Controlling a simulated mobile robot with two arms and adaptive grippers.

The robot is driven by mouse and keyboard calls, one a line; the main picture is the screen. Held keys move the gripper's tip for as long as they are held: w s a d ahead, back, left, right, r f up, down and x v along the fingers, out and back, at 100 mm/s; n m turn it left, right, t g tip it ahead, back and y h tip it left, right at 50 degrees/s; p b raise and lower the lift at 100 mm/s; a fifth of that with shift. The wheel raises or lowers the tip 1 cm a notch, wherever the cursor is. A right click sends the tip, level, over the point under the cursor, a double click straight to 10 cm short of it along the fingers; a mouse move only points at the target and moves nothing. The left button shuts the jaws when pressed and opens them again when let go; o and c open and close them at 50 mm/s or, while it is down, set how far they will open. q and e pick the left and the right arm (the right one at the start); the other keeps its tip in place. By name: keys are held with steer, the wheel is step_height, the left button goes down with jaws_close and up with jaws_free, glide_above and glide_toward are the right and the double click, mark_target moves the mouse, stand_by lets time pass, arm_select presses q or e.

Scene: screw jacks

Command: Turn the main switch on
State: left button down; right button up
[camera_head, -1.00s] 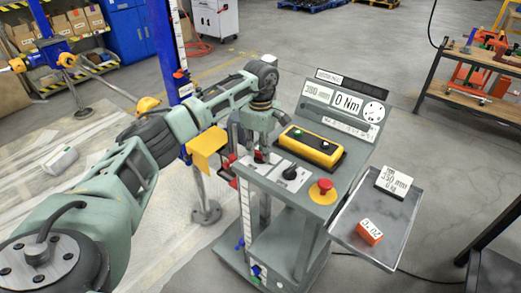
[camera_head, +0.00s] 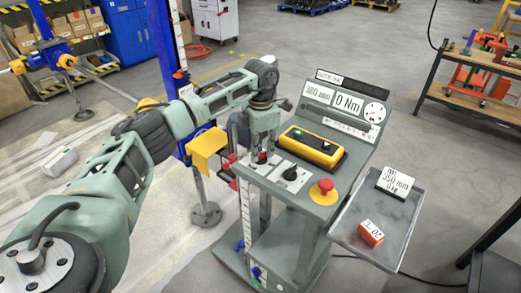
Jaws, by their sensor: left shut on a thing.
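The control console (camera_head: 300,190) stands in the middle of the view, with a sloped panel. My left arm comes in from the left, and my left gripper (camera_head: 262,155) points down at the panel's left end. It is shut on the main switch, which is mostly hidden by the fingers; a bit of red (camera_head: 262,158) shows between them. Right of it is a black rotary knob (camera_head: 290,173) on a pale plate. A red emergency stop button (camera_head: 325,185) sits near the front.
A yellow button box (camera_head: 312,147) lies behind the knob, below a display (camera_head: 347,102) reading 0 Nm. A side tray (camera_head: 375,230) holds an orange block (camera_head: 370,233) and a white label block (camera_head: 394,182). A yellow block (camera_head: 207,150) on the blue jack is close to my arm.

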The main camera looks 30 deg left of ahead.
mark_target(260, 152)
arm_select(q)
steer(key=n, duration=0.5)
steer(key=shift+w+r, duration=0.1)
steer(key=shift+r, duration=0.1)
steer(key=shift+a+n, duration=0.1)
steer(key=shift+n, duration=0.2)
steer(key=c, duration=1.8)
jaws_free()
steer(key=shift+f, duration=0.1)
step_height(260, 152, up, 12)
